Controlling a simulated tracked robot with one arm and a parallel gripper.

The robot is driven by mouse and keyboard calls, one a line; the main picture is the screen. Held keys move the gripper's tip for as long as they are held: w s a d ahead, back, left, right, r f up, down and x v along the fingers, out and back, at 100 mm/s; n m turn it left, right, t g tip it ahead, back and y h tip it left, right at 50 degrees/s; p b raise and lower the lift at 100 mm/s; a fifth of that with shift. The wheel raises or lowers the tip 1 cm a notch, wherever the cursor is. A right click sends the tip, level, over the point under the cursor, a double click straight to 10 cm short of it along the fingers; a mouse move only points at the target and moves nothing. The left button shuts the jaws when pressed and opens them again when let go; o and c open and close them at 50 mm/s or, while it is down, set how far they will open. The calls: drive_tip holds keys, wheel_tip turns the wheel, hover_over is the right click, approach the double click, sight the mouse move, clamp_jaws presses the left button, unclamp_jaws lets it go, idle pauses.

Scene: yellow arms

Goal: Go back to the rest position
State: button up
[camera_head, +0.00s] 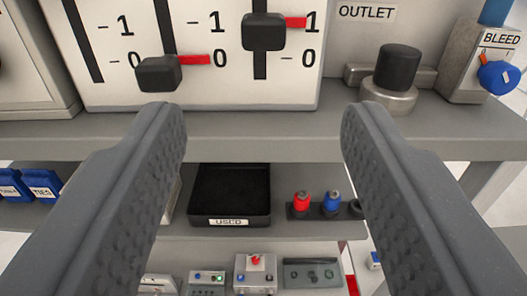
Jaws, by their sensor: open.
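My gripper (263,125) shows as two dark grey textured fingers spread wide apart, open, with nothing between them. The fingertips appear in front of the grey shelf edge. Above them is a white slider panel (110,60). Its left black slider knob (158,73) has a red pointer at about 0. Its right black slider knob (263,32) has a red pointer at about 1. I cannot tell how far the fingertips are from the panel. No rest position is marked in view.
A black knob (397,67) stands under the OUTLET label (367,12). A BLEED block with a blue knob (498,77) is at the right. Below the grey shelf (260,123) are a black USED tray (230,192), red (302,201) and blue (331,202) pieces, blue boxes (40,184) and small control boxes (256,273).

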idle(0.4)
drive_tip(key=a+f+y+b, duration=0.1)
drive_tip(key=a+f+b, duration=0.3)
drive_tip(key=a, duration=0.8)
drive_tip(key=s+a+f+g+b, duration=0.1)
drive_tip(key=s+a+f+b, duration=0.1)
drive_tip(key=a+f, duration=0.6)
drive_tip(key=s+a+f+g+h+b, duration=0.1)
drive_tip(key=s+a+f+b, duration=0.1)
drive_tip(key=a+f+b, duration=0.3)
drive_tip(key=a+f, duration=0.3)
drive_tip(key=f, duration=0.1)
drive_tip(key=shift+s+a+f+g+h, duration=0.3)
drive_tip(key=shift+s+a+f, duration=0.05)
